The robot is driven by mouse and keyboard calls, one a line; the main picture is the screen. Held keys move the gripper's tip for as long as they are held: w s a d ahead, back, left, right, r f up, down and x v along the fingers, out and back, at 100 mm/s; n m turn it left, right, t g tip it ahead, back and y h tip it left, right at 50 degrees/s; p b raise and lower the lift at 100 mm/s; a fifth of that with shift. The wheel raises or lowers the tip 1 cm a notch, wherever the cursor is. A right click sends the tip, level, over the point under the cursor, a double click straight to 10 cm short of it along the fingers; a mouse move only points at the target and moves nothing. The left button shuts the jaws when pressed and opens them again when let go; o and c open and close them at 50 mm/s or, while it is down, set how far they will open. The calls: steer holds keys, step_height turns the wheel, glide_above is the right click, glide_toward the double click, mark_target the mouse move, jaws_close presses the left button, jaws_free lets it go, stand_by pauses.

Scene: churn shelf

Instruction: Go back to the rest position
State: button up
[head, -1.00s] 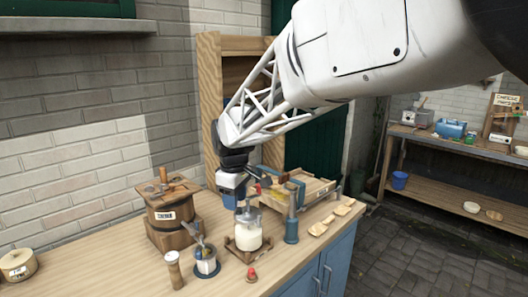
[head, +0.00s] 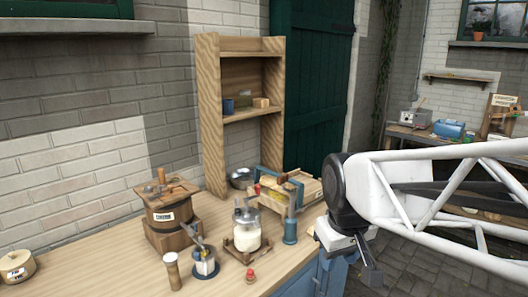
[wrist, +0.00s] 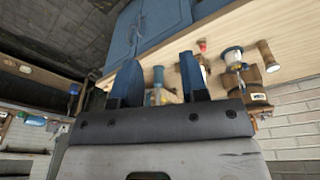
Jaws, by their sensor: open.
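My gripper (head: 345,262) is at the right of the head view, past the right end of the wooden worktop (head: 100,255), low in front of the blue cabinet. Its fingers point down and nothing shows between them. In the wrist view my gripper (wrist: 152,75) shows two blue fingers set apart, with a clear gap. The worktop and the blue cabinet (wrist: 160,25) lie beyond the fingers there. My arm comes in from the right edge of the head view and hides part of the yard behind it.
A tall wooden shelf (head: 210,120) stands behind. A second bench (head: 400,133) is at the back right.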

steer(key=s+d+f+m, duration=0.3)
steer(key=s+d, duration=0.1)
steer(key=s, duration=0.5)
steer(key=shift+s+d+f+m, duration=0.2)
steer(key=shift+s+f+m, duration=0.1)
steer(key=shift+s+m, duration=0.1)
stand_by(1.4)
